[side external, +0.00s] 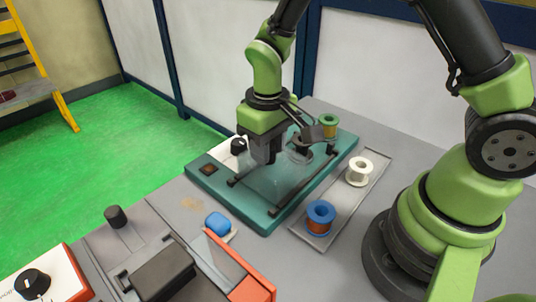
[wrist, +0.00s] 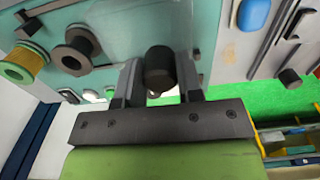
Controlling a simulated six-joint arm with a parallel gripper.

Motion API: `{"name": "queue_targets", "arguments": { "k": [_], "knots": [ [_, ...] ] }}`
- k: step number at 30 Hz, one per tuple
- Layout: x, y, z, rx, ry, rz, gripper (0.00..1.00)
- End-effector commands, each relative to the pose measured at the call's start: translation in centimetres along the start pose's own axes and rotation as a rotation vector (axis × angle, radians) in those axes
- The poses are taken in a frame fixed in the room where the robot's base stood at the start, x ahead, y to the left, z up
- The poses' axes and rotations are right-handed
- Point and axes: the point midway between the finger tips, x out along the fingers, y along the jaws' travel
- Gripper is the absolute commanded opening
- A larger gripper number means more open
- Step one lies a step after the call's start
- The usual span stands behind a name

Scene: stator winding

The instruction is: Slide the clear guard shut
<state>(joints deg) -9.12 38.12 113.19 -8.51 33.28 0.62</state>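The clear guard (side external: 275,182) is a see-through panel over the teal base plate (side external: 272,221), between two dark rails; its edges are faint. My gripper (side external: 263,160) points down at the left part of the guard. In the wrist view, my gripper's two dark fingers (wrist: 158,84) stand apart on either side of a black cylindrical knob (wrist: 159,62). They are very close to it, but I cannot tell whether both touch. The knob's foot and its join to the guard are hidden. Dark round winding parts (side external: 300,151) sit to the right of my gripper.
A green-ended copper spool (side external: 329,123) stands at the plate's far corner. A white spool (side external: 359,171) and a blue spool (side external: 320,214) stand on a grey tray on the right. A black dial (side external: 239,146) is just left of my gripper. A blue block (side external: 217,223) lies in front.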

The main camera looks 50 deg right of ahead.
Motion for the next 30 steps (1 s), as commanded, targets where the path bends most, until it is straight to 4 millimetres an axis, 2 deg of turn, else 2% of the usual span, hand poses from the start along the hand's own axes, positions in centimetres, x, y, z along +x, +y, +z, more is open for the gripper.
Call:
{"name": "queue_targets", "arguments": {
  "k": [8,30],
  "knots": [
    [0.0,0.3,0.0,0.002,0.0,0.0,0.21],
    [-0.1,4.0,-0.1,0.002,0.003,0.0,0.21]
  ]
}}
